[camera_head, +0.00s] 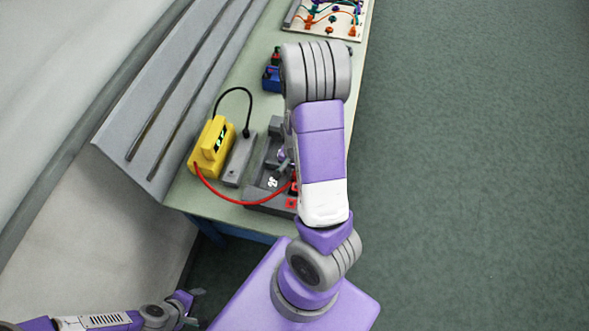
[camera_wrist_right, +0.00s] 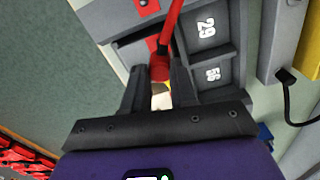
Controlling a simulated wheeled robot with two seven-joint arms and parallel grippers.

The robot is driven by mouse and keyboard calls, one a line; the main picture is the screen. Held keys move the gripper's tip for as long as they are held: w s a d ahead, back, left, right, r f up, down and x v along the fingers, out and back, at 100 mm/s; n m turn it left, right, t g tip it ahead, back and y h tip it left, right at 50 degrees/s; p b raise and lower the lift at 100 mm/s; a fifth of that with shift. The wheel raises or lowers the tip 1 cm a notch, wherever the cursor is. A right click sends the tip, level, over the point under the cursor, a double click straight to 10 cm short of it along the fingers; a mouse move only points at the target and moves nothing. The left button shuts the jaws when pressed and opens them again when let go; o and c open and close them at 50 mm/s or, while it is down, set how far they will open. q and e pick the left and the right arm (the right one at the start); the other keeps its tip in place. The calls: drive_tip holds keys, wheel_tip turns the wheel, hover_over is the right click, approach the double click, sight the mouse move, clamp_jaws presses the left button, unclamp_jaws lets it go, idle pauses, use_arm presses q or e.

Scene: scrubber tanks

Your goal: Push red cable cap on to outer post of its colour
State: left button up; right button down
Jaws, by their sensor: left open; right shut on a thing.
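The red cable cap (camera_wrist_right: 160,70) sits between the fingers of my right gripper (camera_wrist_right: 158,78) in the right wrist view, shut on it. A red cable (camera_head: 235,201) runs from the yellow box (camera_head: 212,147) to the grey numbered unit (camera_head: 262,195) in the head view; it also shows in the wrist view (camera_wrist_right: 174,24). Red patches (camera_head: 291,203) mark the unit's near right side. A pale piece (camera_wrist_right: 161,97) shows below the cap; I cannot tell whether it is a post. My right arm hides part of the unit. My left gripper (camera_head: 196,307) is open and empty, low at the left.
A grey block (camera_head: 239,160) with a black cable (camera_head: 244,95) stands between the yellow box and the unit. A blue item (camera_head: 271,79) and a board with coloured cables (camera_head: 328,18) lie further back on the pale green table (camera_head: 255,60). Open floor lies right.

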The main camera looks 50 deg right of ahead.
drive_tip(key=shift+f+b, duration=2.05)
drive_tip(key=shift+f, duration=0.2)
drive_tip(key=shift+f, duration=0.2)
drive_tip(key=shift+f+b, duration=0.75)
drive_tip(key=shift+c, duration=1.7)
unclamp_jaws()
drive_tip(key=shift+r, duration=0.15)
